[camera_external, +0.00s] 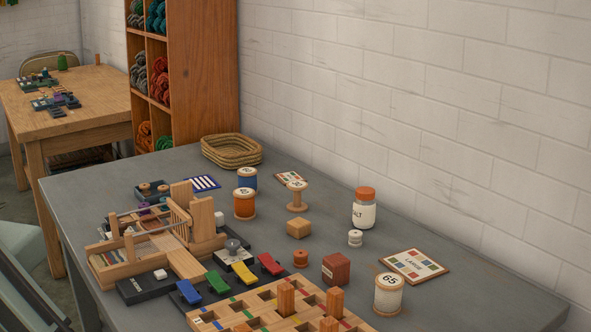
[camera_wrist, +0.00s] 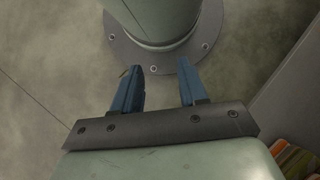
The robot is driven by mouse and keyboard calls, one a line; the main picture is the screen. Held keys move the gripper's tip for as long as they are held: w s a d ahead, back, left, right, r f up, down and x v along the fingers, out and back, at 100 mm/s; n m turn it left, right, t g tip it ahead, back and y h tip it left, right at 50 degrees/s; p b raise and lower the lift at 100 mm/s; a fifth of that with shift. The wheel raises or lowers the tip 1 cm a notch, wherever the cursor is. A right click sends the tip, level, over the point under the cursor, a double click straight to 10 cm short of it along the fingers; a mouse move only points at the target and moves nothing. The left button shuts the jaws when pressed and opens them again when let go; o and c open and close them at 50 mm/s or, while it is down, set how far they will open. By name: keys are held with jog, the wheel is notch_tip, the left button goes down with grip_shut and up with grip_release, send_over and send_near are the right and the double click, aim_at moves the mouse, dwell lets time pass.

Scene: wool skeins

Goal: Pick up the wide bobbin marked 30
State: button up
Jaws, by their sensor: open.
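Several bobbins stand upright on the grey table in the external view. A wide cream bobbin (camera_external: 388,296) at the front right reads about 65. An orange bobbin (camera_external: 244,204), a blue bobbin (camera_external: 247,178) and a bare wooden bobbin (camera_external: 297,195) have round top labels too small to read surely, so I cannot tell which is marked 30. My gripper (camera_wrist: 159,67) shows only in the wrist view. Its two blue fingers are apart with nothing between them. It is away from the bobbins, facing my own round base and the floor.
A wooden peg board (camera_external: 262,308) and a small loom (camera_external: 160,240) fill the front left. A woven basket (camera_external: 231,152) sits behind.

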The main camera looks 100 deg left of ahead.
jog(key=o, duration=0.9)
jog(key=shift+w, duration=0.1)
